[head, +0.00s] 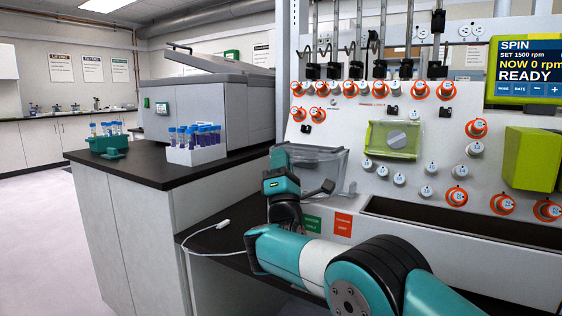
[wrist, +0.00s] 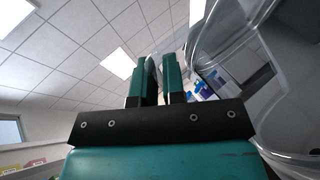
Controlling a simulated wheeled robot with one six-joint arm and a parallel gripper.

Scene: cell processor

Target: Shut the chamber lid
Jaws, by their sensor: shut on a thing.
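The chamber lid (head: 325,168) is a clear, see-through cover at the left end of the machine's front panel. It appears to stand out from the panel, but how far is hard to tell. My teal gripper (head: 280,157) is at the lid's left edge, fingers pointing up. In the wrist view, my gripper's two fingers (wrist: 160,75) are close together with a narrow gap, and the clear lid (wrist: 232,32) curves along the right side. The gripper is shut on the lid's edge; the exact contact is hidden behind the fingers.
The white panel carries several orange-ringed knobs, a green-framed window (head: 394,140) and a screen (head: 526,70) reading READY. A white tube rack (head: 193,155) and a teal rack (head: 109,147) stand on the left counter.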

